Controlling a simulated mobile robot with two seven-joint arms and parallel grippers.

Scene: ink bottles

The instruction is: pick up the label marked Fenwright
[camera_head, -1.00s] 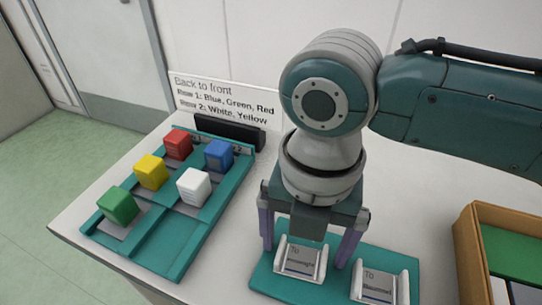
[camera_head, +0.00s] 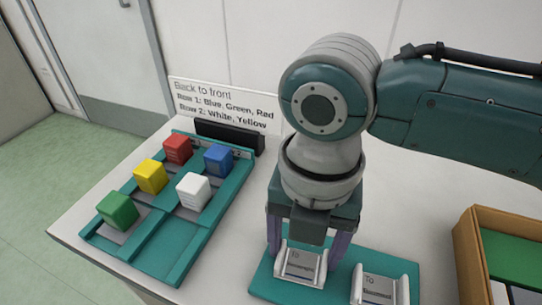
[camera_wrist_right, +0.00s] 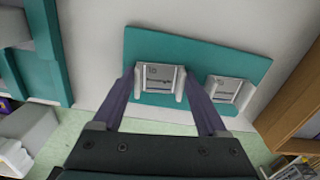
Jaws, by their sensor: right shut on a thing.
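The label marked Fenwright (camera_head: 300,266) is a small card reading "To" and a blurred name, set in a white holder on the left of a teal board (camera_head: 262,284). My right gripper (camera_head: 308,240) is shut on it, one finger at each side. In the right wrist view the same label (camera_wrist_right: 157,79) sits between the two purple fingertips (camera_wrist_right: 160,84). I cannot tell whether it is lifted off the board. A second label (camera_head: 377,286) in a like holder stands to its right on the board. My left gripper is not in view.
A teal sectioned tray (camera_head: 170,255) at left holds red, yellow, green, blue and white cubes. A sign (camera_head: 222,104) stands behind it in a black base. A cardboard box (camera_head: 466,250) with green contents is at right. White table lies bare between tray and board.

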